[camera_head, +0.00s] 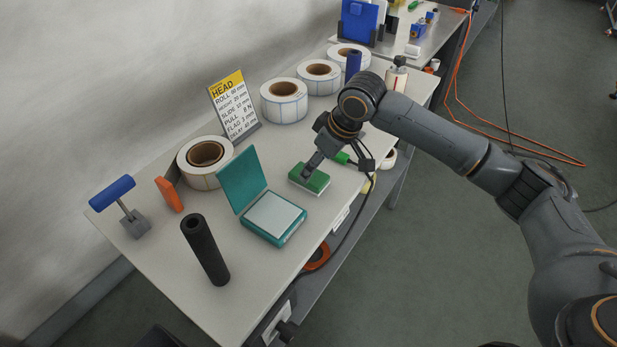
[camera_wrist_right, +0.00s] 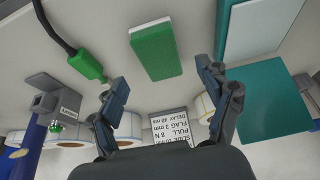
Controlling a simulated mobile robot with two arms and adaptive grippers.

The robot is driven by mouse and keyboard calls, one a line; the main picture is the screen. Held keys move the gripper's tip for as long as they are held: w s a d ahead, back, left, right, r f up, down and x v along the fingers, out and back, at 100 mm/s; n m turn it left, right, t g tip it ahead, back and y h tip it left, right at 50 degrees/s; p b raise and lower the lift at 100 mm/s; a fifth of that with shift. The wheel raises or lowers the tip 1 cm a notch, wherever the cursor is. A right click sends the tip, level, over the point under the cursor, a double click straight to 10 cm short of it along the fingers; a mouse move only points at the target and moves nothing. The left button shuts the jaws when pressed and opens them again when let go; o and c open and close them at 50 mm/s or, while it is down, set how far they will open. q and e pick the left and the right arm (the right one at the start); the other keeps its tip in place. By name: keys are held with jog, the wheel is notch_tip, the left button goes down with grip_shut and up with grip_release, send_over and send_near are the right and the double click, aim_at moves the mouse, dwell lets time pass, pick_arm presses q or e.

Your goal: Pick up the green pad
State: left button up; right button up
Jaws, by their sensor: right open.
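The green pad (camera_head: 311,181) lies flat on the grey-white table, a green block with a pale layer along one side. In the right wrist view the pad (camera_wrist_right: 156,52) sits beyond and between my fingertips. My right gripper (camera_head: 308,171) is just over the pad in the head view and hides part of its top. In the wrist view my right gripper (camera_wrist_right: 161,82) is open, its two fingers apart with nothing between them. Whether a fingertip touches the pad I cannot tell. My left gripper is not in view.
An open teal case (camera_head: 273,218) stands left of the pad. A green-ended black cable (camera_wrist_right: 88,66) lies close on the other side. Several label rolls (camera_head: 284,101) and a sign (camera_head: 233,104) stand behind.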

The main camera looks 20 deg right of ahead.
aim_at(319, 181)
jog(key=shift+w+a+f, duration=0.15)
jog(key=shift+a+f, duration=0.1)
jog(key=shift+f, duration=0.35)
jog(key=x, duration=0.3)
jog(key=shift+w+f, duration=0.2)
jog(key=shift+w+a+f, duration=0.1)
jog(key=shift+f, duration=0.1)
pick_arm(q)
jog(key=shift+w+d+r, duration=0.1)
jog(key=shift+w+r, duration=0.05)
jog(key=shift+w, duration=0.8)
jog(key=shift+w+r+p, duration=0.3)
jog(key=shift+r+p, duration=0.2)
jog(key=shift+p, duration=0.05)
pick_arm(e)
jog(key=shift+f, duration=0.2)
jog(key=shift+c, duration=0.2)
jog(key=c, duration=1)
